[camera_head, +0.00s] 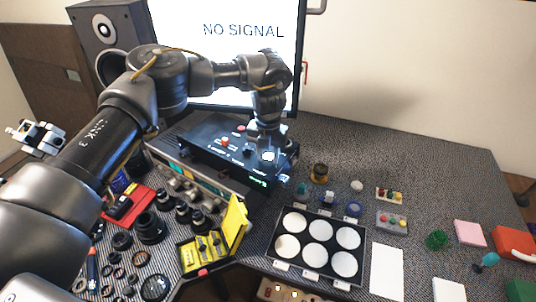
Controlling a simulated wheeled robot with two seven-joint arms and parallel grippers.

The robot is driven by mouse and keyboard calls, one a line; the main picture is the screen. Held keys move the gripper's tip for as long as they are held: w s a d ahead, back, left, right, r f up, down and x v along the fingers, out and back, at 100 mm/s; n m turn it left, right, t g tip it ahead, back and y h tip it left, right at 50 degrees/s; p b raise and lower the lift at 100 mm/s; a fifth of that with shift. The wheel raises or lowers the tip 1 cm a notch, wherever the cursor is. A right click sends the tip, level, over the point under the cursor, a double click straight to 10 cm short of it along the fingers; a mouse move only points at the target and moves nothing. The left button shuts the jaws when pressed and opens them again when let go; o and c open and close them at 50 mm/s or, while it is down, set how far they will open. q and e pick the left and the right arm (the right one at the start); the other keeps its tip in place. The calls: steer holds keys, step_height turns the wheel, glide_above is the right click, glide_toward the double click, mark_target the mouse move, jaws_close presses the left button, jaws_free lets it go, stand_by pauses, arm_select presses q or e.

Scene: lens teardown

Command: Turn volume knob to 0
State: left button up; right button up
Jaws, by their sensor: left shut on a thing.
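A black box device (213,145) with red and white controls on its top and a small green display stands at the back of the table, below the monitor. My left arm reaches over from the left. My left gripper (268,155) points down at the right end of the device's top and is shut on a knob there, which looks like the volume knob. The gripper mostly hides this knob, and its setting cannot be read.
A monitor (225,45) reading "NO SIGNAL" and a speaker (104,35) stand behind. In front are a yellow case (236,222), several black lens parts and a black tray (283,255) with white discs. The table's back right is clear.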

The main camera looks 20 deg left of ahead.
mark_target(268, 156)
arm_select(q)
steer(key=shift+r, duration=0.1)
steer(key=o, duration=1)
steer(key=shift+r, duration=0.25)
step_height(268, 156, up, 10)
steer(key=b, duration=0.1)
steer(key=shift+b, duration=0.4)
